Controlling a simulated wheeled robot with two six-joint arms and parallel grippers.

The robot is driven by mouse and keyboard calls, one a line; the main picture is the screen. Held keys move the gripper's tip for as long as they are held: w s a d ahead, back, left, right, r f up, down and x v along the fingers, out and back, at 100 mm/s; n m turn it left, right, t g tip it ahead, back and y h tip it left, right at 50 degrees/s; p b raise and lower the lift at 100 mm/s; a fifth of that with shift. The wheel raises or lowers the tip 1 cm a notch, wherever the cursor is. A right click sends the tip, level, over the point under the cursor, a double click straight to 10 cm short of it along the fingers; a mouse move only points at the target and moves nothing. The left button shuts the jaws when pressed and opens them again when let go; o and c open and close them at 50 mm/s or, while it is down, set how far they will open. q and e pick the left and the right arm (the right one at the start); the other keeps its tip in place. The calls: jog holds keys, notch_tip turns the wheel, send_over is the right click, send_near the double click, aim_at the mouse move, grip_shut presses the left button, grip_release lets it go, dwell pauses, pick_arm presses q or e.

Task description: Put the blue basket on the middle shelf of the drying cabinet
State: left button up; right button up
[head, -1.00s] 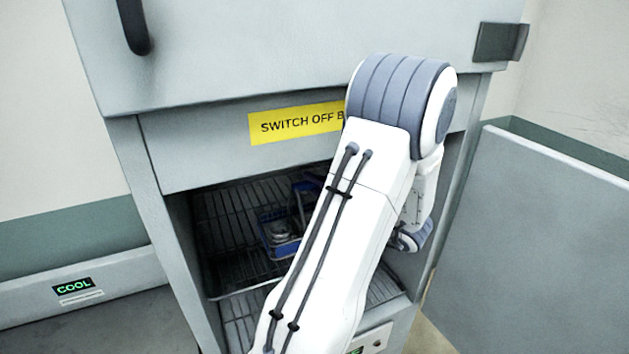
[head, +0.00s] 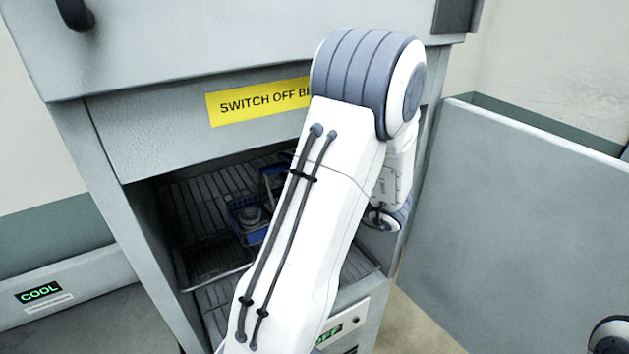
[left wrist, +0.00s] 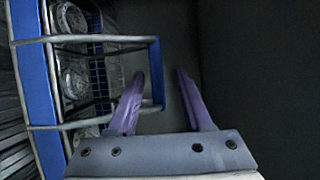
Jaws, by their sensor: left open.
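The blue basket (head: 250,215) sits on a wire shelf inside the open drying cabinet (head: 110,145), partly hidden behind my left arm. In the left wrist view the basket (left wrist: 38,90) is at the left, with round metal parts inside. Its handle, with a blue grip bar (left wrist: 157,65), reaches toward my left gripper (left wrist: 158,95). The gripper's purple fingers are apart; the grip bar shows between them, and I cannot tell whether they touch it. In the head view these fingers are hidden behind my arm. My right gripper is not in view.
A yellow warning label (head: 258,101) is above the cabinet opening. The open door panel (head: 520,220) stands at the right. A lower wire shelf (head: 215,296) shows below the basket. A low unit with a green COOL display (head: 39,292) is at the left.

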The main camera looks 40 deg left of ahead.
pick_arm(q)
jog(key=w+d+b, duration=0.1)
jog(key=d+b, duration=0.1)
jog(key=d, duration=0.7)
jog(key=shift+w+d, duration=0.25)
jog(key=shift+d, duration=0.05)
